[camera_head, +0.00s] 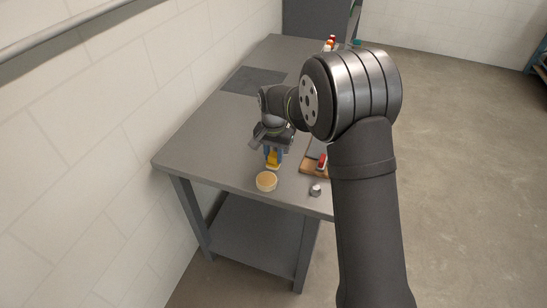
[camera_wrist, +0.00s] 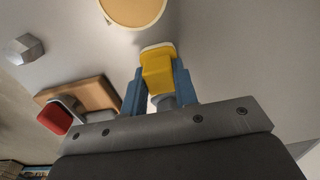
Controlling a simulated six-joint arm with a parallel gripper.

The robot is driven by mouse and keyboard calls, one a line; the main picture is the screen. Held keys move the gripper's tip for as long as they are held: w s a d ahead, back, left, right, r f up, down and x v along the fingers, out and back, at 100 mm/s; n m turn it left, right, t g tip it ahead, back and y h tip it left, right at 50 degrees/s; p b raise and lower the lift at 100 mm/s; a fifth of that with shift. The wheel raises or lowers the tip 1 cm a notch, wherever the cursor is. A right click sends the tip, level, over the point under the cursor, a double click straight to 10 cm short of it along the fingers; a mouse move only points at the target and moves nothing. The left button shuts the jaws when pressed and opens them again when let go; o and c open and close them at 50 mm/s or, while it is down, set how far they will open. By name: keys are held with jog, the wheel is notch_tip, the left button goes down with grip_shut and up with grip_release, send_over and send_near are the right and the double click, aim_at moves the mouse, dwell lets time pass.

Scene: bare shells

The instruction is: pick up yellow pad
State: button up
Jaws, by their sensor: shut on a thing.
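The yellow pad (camera_wrist: 157,72) is a small yellow block with a pale layer along its far edge. It sits between the two blue fingers of my gripper (camera_wrist: 158,88) in the wrist view, with a finger against each side. In the head view the yellow pad (camera_head: 273,158) shows between the fingers of my gripper (camera_head: 273,155), low over the near part of the grey table. My gripper is shut on it. I cannot tell whether the pad touches the tabletop.
A round tan disc (camera_head: 266,181) lies just in front of the pad on the grey table (camera_head: 215,150). To the right are a wooden board (camera_head: 309,167) with a red-topped item (camera_head: 322,161) and a small metal nut-like piece (camera_head: 315,190). A dark mat (camera_head: 253,80) lies farther back.

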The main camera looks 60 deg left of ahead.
aim_at(274, 154)
jog(key=shift+r, duration=0.6)
notch_tip(274, 154, up, 3)
jog(key=shift+f, duration=0.15)
jog(key=w+d+r, duration=0.7)
jog(key=w+d, duration=0.1)
jog(key=shift+w, duration=0.25)
